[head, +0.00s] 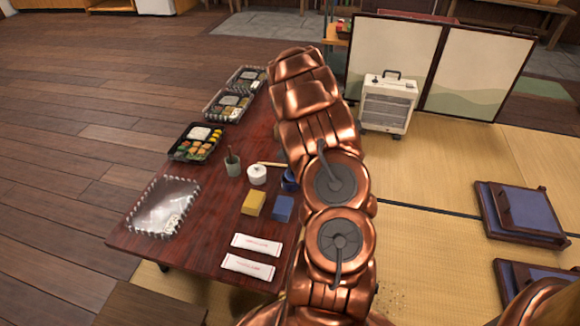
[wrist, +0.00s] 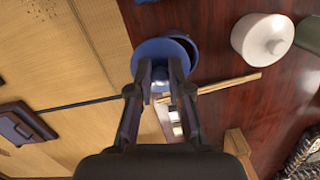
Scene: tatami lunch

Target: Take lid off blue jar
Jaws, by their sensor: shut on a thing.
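The blue jar (head: 289,180) stands on the dark red table (head: 140,240), mostly hidden behind my arm in the head view. In the wrist view, the blue lid (wrist: 152,47) is a round disc at the fingertips, and the darker blue jar rim (wrist: 190,46) shows past its right edge. My gripper (wrist: 160,72) is shut on the lid, with one finger on each side of its knob. The lid looks offset from the jar; how far above it the lid is, I cannot tell. The head view hides the gripper behind the arm.
A white lidded jar (head: 257,175), a grey cup (head: 233,166) and a wooden stick (wrist: 230,83) are close by.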

